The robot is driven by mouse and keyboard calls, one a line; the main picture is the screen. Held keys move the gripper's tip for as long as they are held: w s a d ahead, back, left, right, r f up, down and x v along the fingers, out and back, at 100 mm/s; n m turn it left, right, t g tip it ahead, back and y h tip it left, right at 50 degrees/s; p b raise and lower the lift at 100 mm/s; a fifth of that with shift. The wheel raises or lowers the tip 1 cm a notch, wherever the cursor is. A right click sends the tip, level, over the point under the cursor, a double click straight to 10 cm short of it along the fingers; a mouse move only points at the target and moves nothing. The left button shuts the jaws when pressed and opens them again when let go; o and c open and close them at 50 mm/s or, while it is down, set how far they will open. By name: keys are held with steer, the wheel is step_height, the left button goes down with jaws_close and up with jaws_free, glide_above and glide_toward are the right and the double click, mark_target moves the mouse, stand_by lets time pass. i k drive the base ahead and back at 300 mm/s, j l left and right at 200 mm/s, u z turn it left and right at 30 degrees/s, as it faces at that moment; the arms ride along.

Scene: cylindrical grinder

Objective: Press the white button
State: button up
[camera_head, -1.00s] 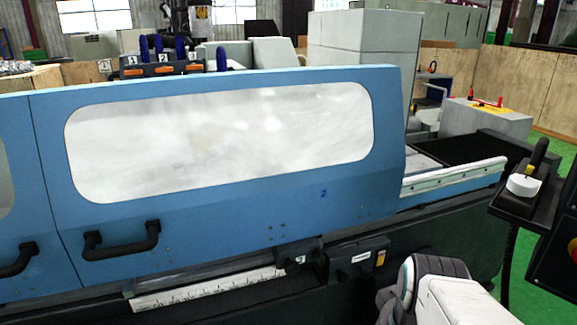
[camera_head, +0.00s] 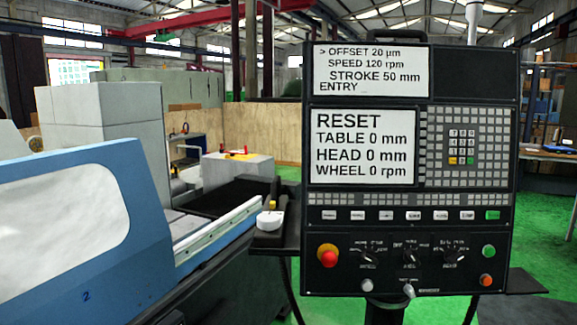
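The control panel (camera_head: 309,222) stands upright at the right of centre, facing me. A small round white button (camera_head: 367,285) sits low on the panel's front, between the red button and a grey lever-like knob. My gripper is not in view. Nothing is seen touching the white button.
A red mushroom button (camera_head: 328,257), a green button (camera_head: 488,251) and an orange button (camera_head: 486,280) share the panel's lower face with several rotary knobs. The blue grinder cover (camera_head: 75,235) stands at left. A side shelf (camera_head: 277,241) juts from the panel's left.

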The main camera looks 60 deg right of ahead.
mark_target(367, 285)
steer(key=z, duration=2.75)
